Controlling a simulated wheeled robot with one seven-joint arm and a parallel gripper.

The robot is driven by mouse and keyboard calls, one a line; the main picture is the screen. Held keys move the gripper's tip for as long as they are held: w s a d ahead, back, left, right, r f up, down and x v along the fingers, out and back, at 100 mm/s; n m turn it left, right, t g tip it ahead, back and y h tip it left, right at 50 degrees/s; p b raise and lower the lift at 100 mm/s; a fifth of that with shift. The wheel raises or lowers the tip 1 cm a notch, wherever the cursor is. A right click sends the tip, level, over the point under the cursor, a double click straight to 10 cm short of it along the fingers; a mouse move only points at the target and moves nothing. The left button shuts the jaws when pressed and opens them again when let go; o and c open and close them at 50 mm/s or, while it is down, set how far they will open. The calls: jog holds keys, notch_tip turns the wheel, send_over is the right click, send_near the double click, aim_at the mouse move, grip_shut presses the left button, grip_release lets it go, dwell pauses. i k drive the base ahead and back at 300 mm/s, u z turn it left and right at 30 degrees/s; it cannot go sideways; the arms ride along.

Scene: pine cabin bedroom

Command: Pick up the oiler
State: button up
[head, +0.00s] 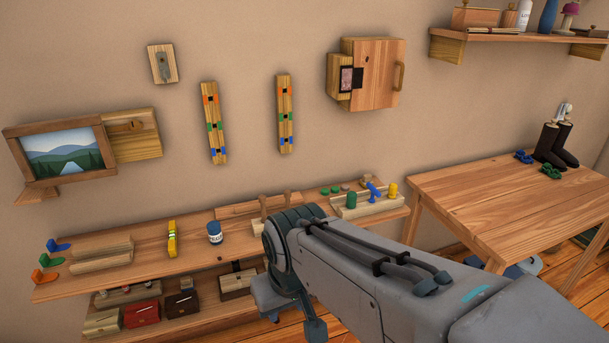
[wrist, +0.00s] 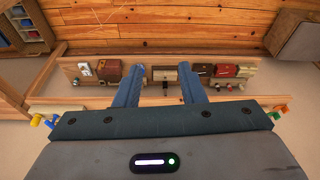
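I cannot pick out an oiler for certain in either view. A small blue labelled can (head: 215,232) stands upright on the upper wall shelf (head: 140,258) in the head view, but its kind is unclear. My gripper (wrist: 158,80) shows in the wrist view with its two blue fingers apart and nothing between them. Its fingers point toward the lower shelf with its row of small boxes. In the head view my arm hides part of the shelves, and the fingers cannot be made out.
The lower shelf holds a red box (head: 142,313), a dark brown box (head: 182,303) and others. A yellow object (head: 172,240) and a block with colored pegs (head: 367,205) sit on the upper shelf. A wooden table (head: 500,205) with boots (head: 551,145) stands at right.

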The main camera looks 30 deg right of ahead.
aim_at(351, 196)
jog(key=z, duration=0.6)
jog(key=i, duration=1.4)
jog(key=z, duration=0.8)
